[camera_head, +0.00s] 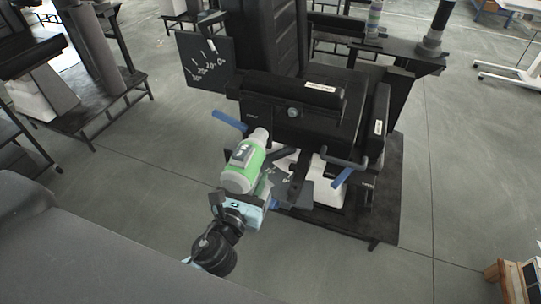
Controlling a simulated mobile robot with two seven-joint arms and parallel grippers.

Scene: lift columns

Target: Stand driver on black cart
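The black cart (385,222) has a low dark deck beneath a tall black column assembly. In front of it is a green and white bottle-shaped body (241,172) with a dark label and a narrow white top, leaning slightly right. Just below it is a light-blue part (252,208) joined to black rounded parts (213,252). I cannot tell for sure which of these is the driver, or whether the black parts are my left wrist. No fingers show clearly, and contact with the cart is unclear. My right gripper is not in view.
Blue bars (229,119) stick out from the column assembly, with another at its right (343,177). A dark rack (110,100) stands at the left. A wooden-edged object (500,270) is at the lower right. Grey floor (460,170) is clear to the right.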

